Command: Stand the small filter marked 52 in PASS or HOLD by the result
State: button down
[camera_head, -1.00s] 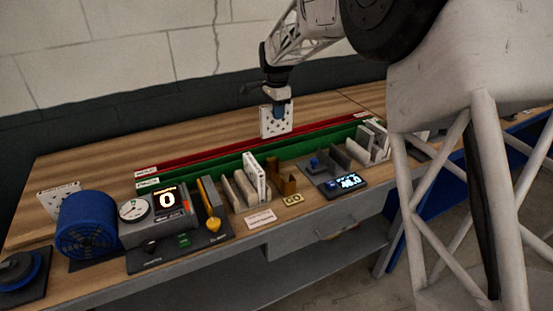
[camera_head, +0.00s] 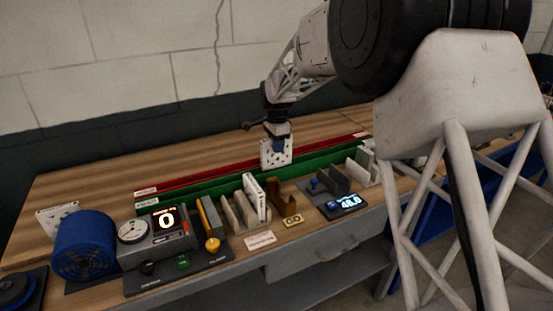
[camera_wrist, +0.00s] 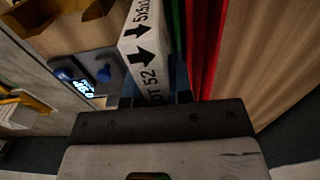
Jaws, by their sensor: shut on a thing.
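My gripper (camera_head: 278,136) is shut on a white filter (camera_head: 277,154) with dark spots, held upright. In the wrist view the same filter (camera_wrist: 149,45) shows black arrows and the print "52", between the jaws (camera_wrist: 155,100). In the head view its lower end overlaps the red rail (camera_head: 215,172) and the green rail (camera_head: 220,184). I cannot tell whether it touches either of them. In the wrist view the green rail (camera_wrist: 178,30) and red rail (camera_wrist: 205,50) run just right of the filter. The rails' small end labels are too blurred to read surely.
A tester (camera_head: 160,235) with a dial and a display reading 0 stands at the front left, beside a blue fan (camera_head: 85,245). Another white filter (camera_head: 254,197) stands in a grey rack. A small lit display (camera_head: 348,202) sits right of a brown holder (camera_head: 284,193). The table behind the rails is clear.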

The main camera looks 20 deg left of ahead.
aim_at(277, 166)
jog(key=shift+f, duration=0.1)
jog(key=shift+f, duration=2.45)
jog(key=shift+f, duration=0.15)
jog(key=c, duration=1)
grip_release()
notch_tip(277, 166, up, 12)
jog(key=shift+r, duration=0.15)
